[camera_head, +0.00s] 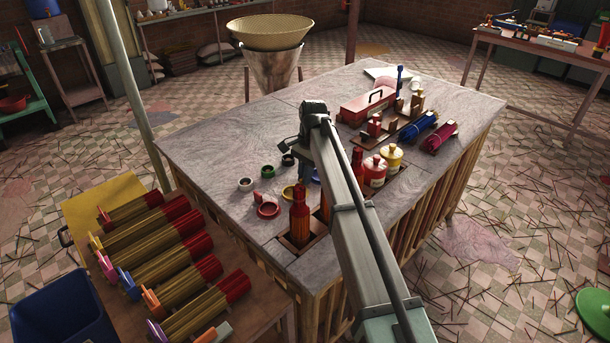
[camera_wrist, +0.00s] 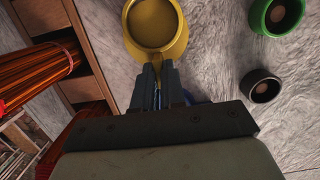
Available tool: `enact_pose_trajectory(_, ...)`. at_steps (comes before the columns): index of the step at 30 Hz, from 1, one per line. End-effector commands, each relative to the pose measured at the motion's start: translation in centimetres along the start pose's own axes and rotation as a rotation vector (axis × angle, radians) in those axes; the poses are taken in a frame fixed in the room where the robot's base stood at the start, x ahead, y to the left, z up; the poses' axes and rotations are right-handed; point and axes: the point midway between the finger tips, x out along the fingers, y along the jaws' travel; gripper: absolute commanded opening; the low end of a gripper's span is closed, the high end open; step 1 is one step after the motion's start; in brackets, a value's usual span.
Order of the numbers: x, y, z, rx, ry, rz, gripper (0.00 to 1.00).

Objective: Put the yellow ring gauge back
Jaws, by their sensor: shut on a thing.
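The yellow ring gauge (camera_wrist: 157,22) is a round ring with a short tab, at the top centre of the wrist view. My gripper (camera_wrist: 158,78) is shut on its tab. In the head view my gripper hangs over the worktable, mostly hidden behind my own arm, and the yellow ring (camera_head: 289,191) shows just left of it. I cannot tell whether the ring touches the tabletop. A green ring (camera_wrist: 276,15) and a black ring (camera_wrist: 261,86) lie to the right in the wrist view.
Bundled red sticks (camera_head: 299,218) stand upright in front at the table edge. Red and yellow jars (camera_head: 391,155) stand to the right. The table's left back is clear.

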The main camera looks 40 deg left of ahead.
Motion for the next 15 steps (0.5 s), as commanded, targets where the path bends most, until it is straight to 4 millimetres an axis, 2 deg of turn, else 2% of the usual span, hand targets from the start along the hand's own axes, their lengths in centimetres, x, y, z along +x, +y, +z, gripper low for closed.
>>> enact_pose_trajectory(9,0.23,0.0,-0.03,0.0,0.0,0.0,0.0)
enact_pose_trajectory(10,0.27,0.0,-0.04,0.0,0.0,0.0,0.11)
enact_pose_trajectory(15,0.22,-0.01,-0.04,0.0,0.0,0.0,0.27)
